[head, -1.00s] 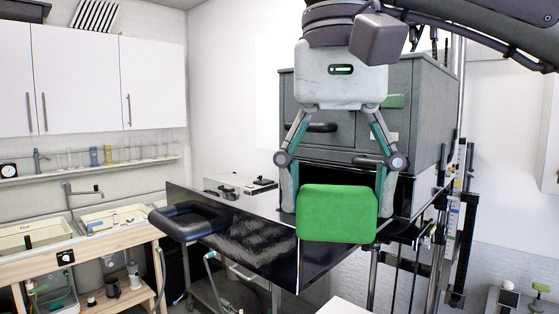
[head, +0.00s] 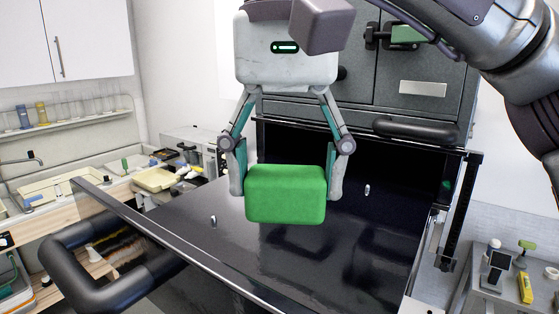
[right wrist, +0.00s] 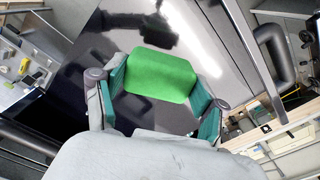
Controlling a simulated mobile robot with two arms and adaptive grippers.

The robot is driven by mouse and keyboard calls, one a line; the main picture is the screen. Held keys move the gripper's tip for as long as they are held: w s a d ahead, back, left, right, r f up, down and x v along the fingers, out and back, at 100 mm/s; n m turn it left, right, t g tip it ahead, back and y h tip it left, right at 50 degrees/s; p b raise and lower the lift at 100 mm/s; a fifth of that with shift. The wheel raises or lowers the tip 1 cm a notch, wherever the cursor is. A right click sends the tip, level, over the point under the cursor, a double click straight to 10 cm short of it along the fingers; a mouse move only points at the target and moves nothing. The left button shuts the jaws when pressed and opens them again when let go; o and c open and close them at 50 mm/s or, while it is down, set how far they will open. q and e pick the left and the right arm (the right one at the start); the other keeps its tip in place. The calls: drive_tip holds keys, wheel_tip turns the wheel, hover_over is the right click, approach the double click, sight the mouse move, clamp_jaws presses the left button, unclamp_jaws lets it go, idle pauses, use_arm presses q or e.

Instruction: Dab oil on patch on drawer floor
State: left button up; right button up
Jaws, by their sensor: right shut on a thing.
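My right gripper (head: 286,192) is shut on a green block-shaped pad (head: 286,194), one finger at each end. The right wrist view shows the pad (right wrist: 160,76) between the gripper's fingers (right wrist: 160,88). The pad is held over the open drawer's black, glossy floor (head: 330,235); I see no clear contact, and the exact gap cannot be told. Dark blurry reflections lie on the floor around the pad, and I cannot make out a separate patch among them. The drawer's front handle (head: 95,262) is at the lower left. My left gripper is not in view.
Two small pale pegs stand on the drawer floor, one on the left (head: 213,222) and one on the right (head: 367,189). The grey cabinet (head: 420,75) with another black handle (head: 415,131) rises behind. A side table (head: 470,300) with small items is at the right.

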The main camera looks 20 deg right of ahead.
sight(285, 223)
drive_tip(key=shift+s+a+r, duration=0.1)
drive_tip(key=shift+s+r, duration=0.05)
drive_tip(key=shift+s, duration=0.75)
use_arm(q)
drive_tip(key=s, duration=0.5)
use_arm(e)
drive_tip(key=shift+w+f, duration=0.25)
drive_tip(key=w+f+b, duration=0.1)
drive_tip(key=f+b, duration=0.1)
drive_tip(key=f, duration=0.1)
drive_tip(key=shift+w, duration=0.35)
drive_tip(key=shift+s+f+b, duration=0.35)
drive_tip(key=shift+f+b, duration=0.1)
drive_tip(key=shift+f, duration=0.6)
drive_tip(key=shift+w, duration=0.15)
drive_tip(key=shift+r+p, duration=0.1)
drive_tip(key=shift+p, duration=0.2)
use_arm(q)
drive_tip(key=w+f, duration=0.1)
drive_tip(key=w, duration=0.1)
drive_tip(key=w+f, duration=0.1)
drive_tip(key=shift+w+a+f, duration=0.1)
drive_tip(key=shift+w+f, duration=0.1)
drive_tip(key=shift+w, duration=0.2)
